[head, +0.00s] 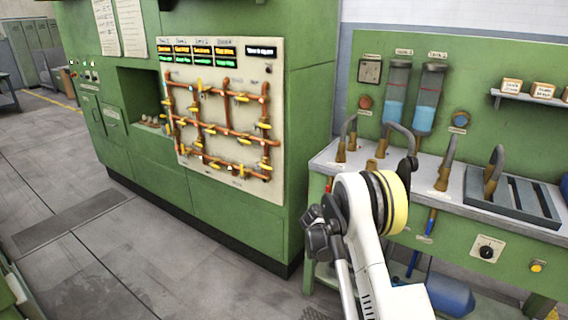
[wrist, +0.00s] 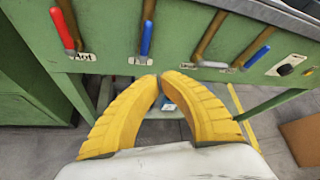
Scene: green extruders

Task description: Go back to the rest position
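My gripper (wrist: 161,77) shows in the wrist view as two ridged yellow fingers that curve together, with their tips meeting. Nothing shows between them. It is in front of the green bench (wrist: 100,60), below the row of red and blue handled levers. In the head view my white arm with a yellow ring rises at the lower right in front of the bench. My fingers are hidden or cannot be made out there.
A green machine with a copper pipe panel (head: 222,120) stands at left. The green bench (head: 330,160) carries taps, blue liquid tubes (head: 397,95) and a grey grate (head: 510,198). A blue tank (head: 450,295) lies below. The floor (head: 140,250) at left is clear.

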